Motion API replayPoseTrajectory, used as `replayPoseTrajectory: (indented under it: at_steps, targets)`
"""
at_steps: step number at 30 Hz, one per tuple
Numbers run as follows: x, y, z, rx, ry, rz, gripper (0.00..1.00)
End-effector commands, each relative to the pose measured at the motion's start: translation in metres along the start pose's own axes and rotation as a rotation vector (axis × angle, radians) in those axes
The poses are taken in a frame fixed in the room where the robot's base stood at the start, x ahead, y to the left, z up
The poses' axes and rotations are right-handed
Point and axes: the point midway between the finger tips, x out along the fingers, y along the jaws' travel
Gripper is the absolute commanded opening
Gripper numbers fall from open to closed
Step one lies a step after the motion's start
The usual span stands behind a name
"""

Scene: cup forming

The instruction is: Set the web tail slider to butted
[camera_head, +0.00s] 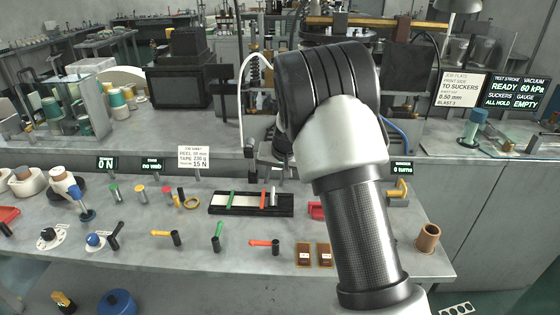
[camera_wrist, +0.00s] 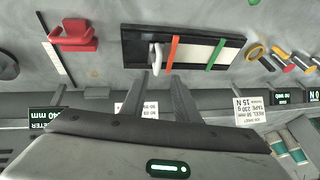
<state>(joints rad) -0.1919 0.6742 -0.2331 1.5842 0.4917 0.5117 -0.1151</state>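A black track (camera_head: 222,211) with a white strip lies on the bench in the head view. It carries a green crossbar (camera_head: 231,200), a red-orange crossbar (camera_head: 262,199) and a pale upright handle (camera_head: 274,194) near its right end. No readable label shows which is the web tail slider. In the wrist view the track (camera_wrist: 135,48) appears turned round, with the pale handle (camera_wrist: 155,56) beside the orange bar (camera_wrist: 172,52) and the green bar (camera_wrist: 215,54) farther right. My gripper (camera_wrist: 160,75) is open and empty. Its fingertips appear either side of the handle's end; contact cannot be told.
A red block-like part (camera_wrist: 75,38) lies beside the track in the wrist view. Several coloured-handled levers, such as the orange one (camera_head: 262,242), stand along the bench front. A tape ring (camera_head: 192,202) is left of the track.

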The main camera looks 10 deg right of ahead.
Motion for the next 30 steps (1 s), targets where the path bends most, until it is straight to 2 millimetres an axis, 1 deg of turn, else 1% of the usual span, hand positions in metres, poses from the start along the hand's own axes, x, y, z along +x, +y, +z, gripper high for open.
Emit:
replayPoseTrajectory:
  at_steps: [1, 3, 9, 12, 15, 18, 21, 30]
  targets:
    - [-0.015, -0.001, -0.001, 0.000, 0.003, -0.002, 0.28]
    - [-0.034, -0.001, -0.001, -0.001, 0.004, -0.002, 0.28]
    - [-0.081, -0.001, -0.001, -0.001, 0.004, -0.002, 0.28]
    - [-0.100, -0.001, -0.001, -0.001, 0.003, -0.003, 0.28]
    - [-0.114, -0.001, 0.000, 0.000, 0.001, -0.002, 0.28]
    - [-0.122, -0.001, 0.000, 0.000, 0.001, -0.002, 0.28]
    - [-0.126, -0.001, 0.001, -0.001, -0.001, -0.001, 0.28]
    - [-0.127, -0.001, 0.001, -0.001, 0.000, -0.001, 0.28]
